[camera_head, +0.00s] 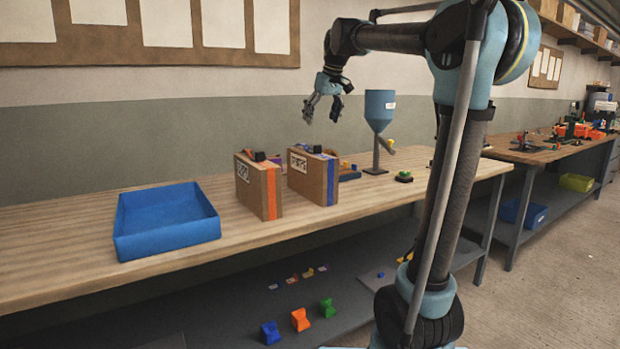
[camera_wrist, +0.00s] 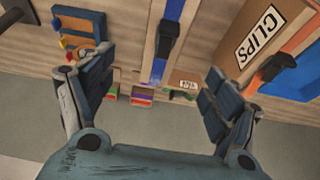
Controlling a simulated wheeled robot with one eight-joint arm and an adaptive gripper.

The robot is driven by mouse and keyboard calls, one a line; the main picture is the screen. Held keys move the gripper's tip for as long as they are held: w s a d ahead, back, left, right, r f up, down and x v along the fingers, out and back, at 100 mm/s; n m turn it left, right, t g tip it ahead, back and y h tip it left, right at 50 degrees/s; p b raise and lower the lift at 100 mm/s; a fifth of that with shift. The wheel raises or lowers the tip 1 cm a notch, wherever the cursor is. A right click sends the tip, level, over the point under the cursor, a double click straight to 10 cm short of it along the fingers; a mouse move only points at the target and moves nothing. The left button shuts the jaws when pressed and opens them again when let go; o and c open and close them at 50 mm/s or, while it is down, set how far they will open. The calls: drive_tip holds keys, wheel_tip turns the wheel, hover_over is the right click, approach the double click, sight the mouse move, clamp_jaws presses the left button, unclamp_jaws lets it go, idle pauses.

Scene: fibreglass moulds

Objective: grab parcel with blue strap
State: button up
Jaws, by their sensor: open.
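The parcel with the blue strap (camera_head: 309,178) is a brown box standing upright on the wooden bench, with a white label and a dark buckle on top. In the wrist view the same blue-strapped parcel (camera_wrist: 166,62) is seen from above, between the fingers and beyond their tips. My gripper (camera_head: 322,114) is open and empty, above the parcel and apart from it. In the wrist view my gripper (camera_wrist: 160,72) has its fingers spread wide. A similar parcel with an orange strap (camera_head: 258,190) stands to the left; in the wrist view it shows at upper right with a CLIPS label (camera_wrist: 262,32).
A blue tray (camera_head: 165,240) lies on the bench at left. A blue funnel on a stand (camera_head: 379,112) is right of the parcels. A small blue bin (camera_head: 347,174) sits behind the blue-strapped parcel. Coloured pieces (camera_head: 300,319) lie on the shelf below.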

sight(312, 145)
drive_tip(key=x, duration=0.7)
drive_tip(key=w+a+x, duration=0.1)
drive_tip(key=x, duration=0.3)
drive_tip(key=shift+r, duration=0.3)
drive_tip(key=x, duration=0.6)
drive_tip(key=shift+s+a+f, duration=0.15)
clamp_jaws()
